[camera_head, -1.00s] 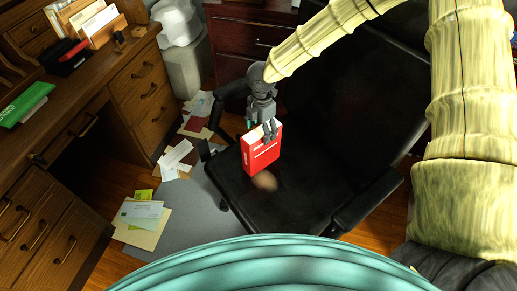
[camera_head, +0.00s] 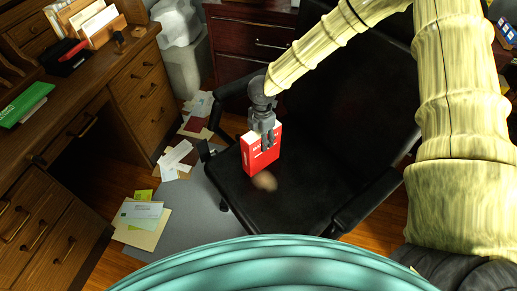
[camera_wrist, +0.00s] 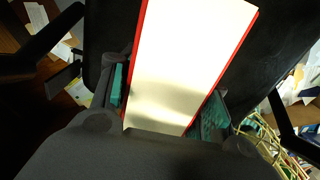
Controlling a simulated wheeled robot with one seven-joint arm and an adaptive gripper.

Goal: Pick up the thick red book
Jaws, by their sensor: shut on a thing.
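The thick red book (camera_head: 260,156) stands upright on the seat of the black office chair (camera_head: 295,195). Its red cover with white lettering faces the head camera. My gripper (camera_head: 267,143) reaches down from above and is shut on the book, with a finger over the front cover. In the wrist view the book (camera_wrist: 185,65) shows its pale page edges between red covers. The teal finger pads of my gripper (camera_wrist: 165,105) press on both sides of it. I cannot tell whether the book's bottom touches the seat.
A wooden desk (camera_head: 130,75) with a green book (camera_head: 27,104) stands at the left. The chair's armrests (camera_head: 365,200) flank the seat, and its backrest rises behind. Loose papers (camera_head: 140,215) lie on the floor. A small brownish round spot (camera_head: 265,181) shows on the seat.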

